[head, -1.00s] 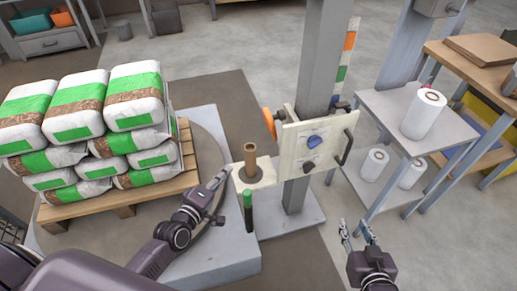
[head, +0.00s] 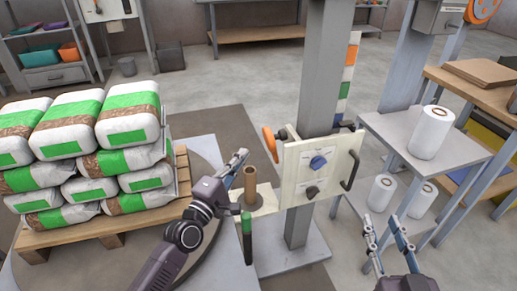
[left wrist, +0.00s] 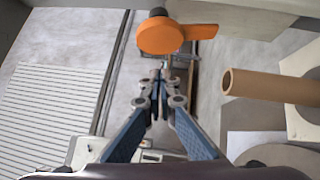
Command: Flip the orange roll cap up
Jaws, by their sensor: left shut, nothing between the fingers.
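The orange roll cap (head: 269,139) sticks out at the left side of the white panel box (head: 309,167) on the grey column. In the left wrist view the orange cap (left wrist: 165,36) sits at the top, beyond my fingertips and apart from them, with its tab pointing right. My left gripper (head: 240,154) is shut and empty, left of the cap and beside the brown cardboard tube (head: 250,186). It also shows in the left wrist view (left wrist: 159,75). My right gripper (head: 386,222) is open and empty at the lower right, clear of the panel box.
Stacked bags (head: 128,125) lie on a pallet at left. White film rolls (head: 430,132) stand on a cart (head: 385,130) at right.

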